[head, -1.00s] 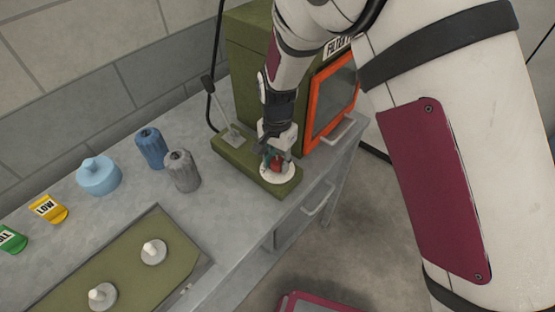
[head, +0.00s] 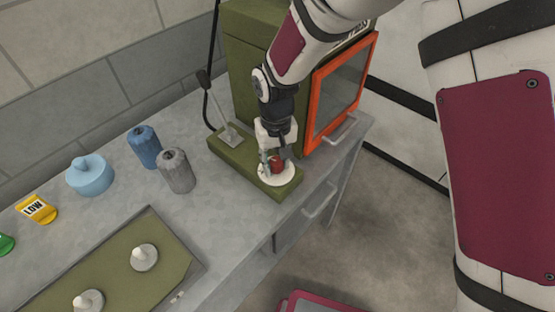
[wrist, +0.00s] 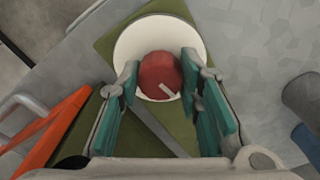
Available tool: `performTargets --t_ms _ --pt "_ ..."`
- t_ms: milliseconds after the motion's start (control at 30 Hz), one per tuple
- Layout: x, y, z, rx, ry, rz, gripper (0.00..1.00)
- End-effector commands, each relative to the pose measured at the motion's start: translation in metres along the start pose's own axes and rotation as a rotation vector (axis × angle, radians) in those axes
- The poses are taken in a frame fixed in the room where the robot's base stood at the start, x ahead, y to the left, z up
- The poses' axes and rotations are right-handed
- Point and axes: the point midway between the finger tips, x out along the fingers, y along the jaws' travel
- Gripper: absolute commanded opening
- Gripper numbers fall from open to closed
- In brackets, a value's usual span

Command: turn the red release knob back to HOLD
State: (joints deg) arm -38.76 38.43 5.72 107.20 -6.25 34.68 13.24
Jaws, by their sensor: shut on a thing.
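The red release knob (head: 277,163) sits on a round white dial (head: 291,177) at the near end of a green base plate (head: 235,158). My gripper (head: 276,166) comes down from above and is shut on the knob, with a finger on each side. In the wrist view the knob (wrist: 158,74) lies between the teal-padded fingers, over the white dial (wrist: 128,50). A short white mark (wrist: 168,92) shows on the knob. No HOLD lettering can be read in either view.
A lever (head: 222,120) stands on the same base plate. A green cabinet with an orange-framed door (head: 313,110) stands close behind. A grey bottle (head: 176,172), a blue bottle (head: 144,147) and a light-blue lidded pot (head: 90,176) stand to the left.

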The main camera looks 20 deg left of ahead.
Motion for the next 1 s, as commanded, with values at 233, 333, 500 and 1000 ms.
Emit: performTargets --t_ms 233,333,500,1000 --pt "0.0010 0.0012 -0.0020 -0.227 0.002 -0.001 0.04" --pt "0.0013 0.0012 -0.0017 -0.310 0.002 0.000 0.04" --pt "0.0007 0.0009 -0.0016 -0.427 0.002 0.000 0.04" --pt "0.0001 0.0001 -0.0004 -0.578 0.001 0.000 0.04"
